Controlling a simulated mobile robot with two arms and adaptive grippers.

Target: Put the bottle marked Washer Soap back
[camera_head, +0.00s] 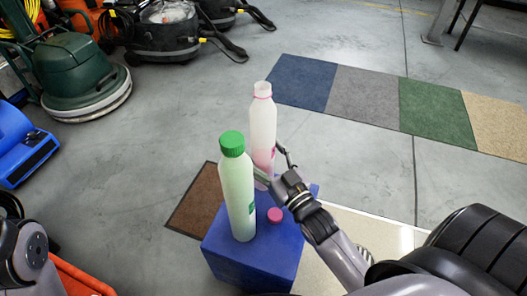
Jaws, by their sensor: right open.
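A pale green bottle with a green cap (237,190) stands upright on a blue box (285,250). A white-pink bottle (262,120) without a cap stands upright behind it and to the right. A small pink cap (275,215) lies on the box. I cannot read the labels, so I cannot tell which bottle is marked Washer Soap. My right gripper (273,168) is open at the lower part of the white-pink bottle, its fingers close about it. Whether they touch it is unclear. The green-capped bottle partly hides that bottle's base. My left gripper is out of view.
A brown mat (198,205) lies left of the box. Blue, grey, green and tan mats (365,100) lie in a row at the back right. A green floor machine (78,72) and a blue blower (22,148) stand at the left. Grey floor between is clear.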

